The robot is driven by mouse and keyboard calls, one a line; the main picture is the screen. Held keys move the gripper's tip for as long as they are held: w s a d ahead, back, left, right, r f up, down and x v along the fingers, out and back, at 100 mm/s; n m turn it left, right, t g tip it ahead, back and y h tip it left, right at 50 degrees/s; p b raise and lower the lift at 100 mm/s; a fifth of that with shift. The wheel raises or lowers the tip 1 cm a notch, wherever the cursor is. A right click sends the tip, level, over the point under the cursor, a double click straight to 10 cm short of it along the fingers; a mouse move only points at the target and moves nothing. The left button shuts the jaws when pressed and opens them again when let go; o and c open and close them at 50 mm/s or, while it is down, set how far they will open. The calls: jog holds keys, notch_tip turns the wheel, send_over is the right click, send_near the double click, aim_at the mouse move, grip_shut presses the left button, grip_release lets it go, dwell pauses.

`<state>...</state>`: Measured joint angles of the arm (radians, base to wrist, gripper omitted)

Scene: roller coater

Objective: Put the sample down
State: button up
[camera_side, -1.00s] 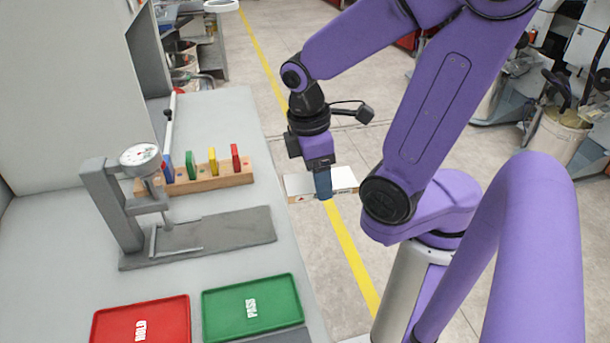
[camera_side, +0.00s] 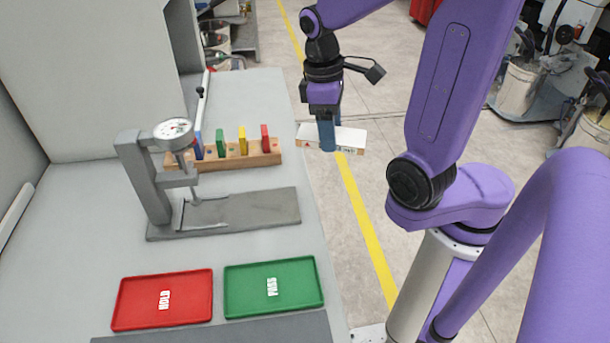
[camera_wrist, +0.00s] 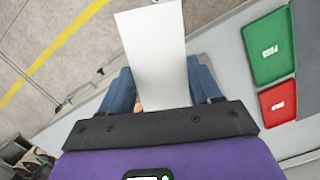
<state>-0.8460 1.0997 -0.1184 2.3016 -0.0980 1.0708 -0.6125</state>
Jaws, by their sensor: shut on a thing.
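The sample is a flat white panel (camera_side: 349,136) with a lighter brown edge. My gripper (camera_side: 326,134) is shut on it and holds it in the air, just off the bench's right edge in the side view. In the wrist view the white panel (camera_wrist: 155,50) sticks out away from my gripper (camera_wrist: 165,92), between the blue fingers. The green PASS tray (camera_side: 295,290) and the red HOLD tray (camera_side: 140,305) lie on the bench, with nothing seen in them. Both also show at the right of the wrist view.
A grey dial gauge stand (camera_side: 150,185) stands mid-bench on a dark plate (camera_side: 265,208). Behind it a wooden block (camera_side: 232,162) holds several coloured pieces. The grey bench top (camera_side: 75,240) is clear at left. A yellow floor line (camera_side: 372,245) runs past the bench.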

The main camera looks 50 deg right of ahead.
jog(key=w+d+f+m, duration=0.25)
jog(key=w+m, duration=0.25)
jog(key=w, duration=0.7)
jog(key=s+a+f+n, duration=0.1)
jog(key=s+a+n, duration=0.2)
jog(key=a, duration=0.6)
jog(key=s+a+f+n, duration=0.1)
jog(key=s+a+n, duration=0.1)
jog(key=a, duration=0.6)
jog(key=s+a+f+n, duration=0.2)
jog(key=s+a+n, duration=0.2)
jog(key=s+a, duration=0.75)
jog(key=shift+h, duration=0.3)
jog(key=shift+d+f, duration=0.15)
jog(key=shift+f, duration=1)
jog(key=shift+d+f, duration=0.2)
jog(key=shift+f, duration=0.95)
jog(key=shift+d+f, duration=0.15)
jog(key=shift+f, duration=1)
jog(key=o, duration=1.2)
jog(key=shift+c, duration=0.2)
jog(key=shift+r, duration=0.15)
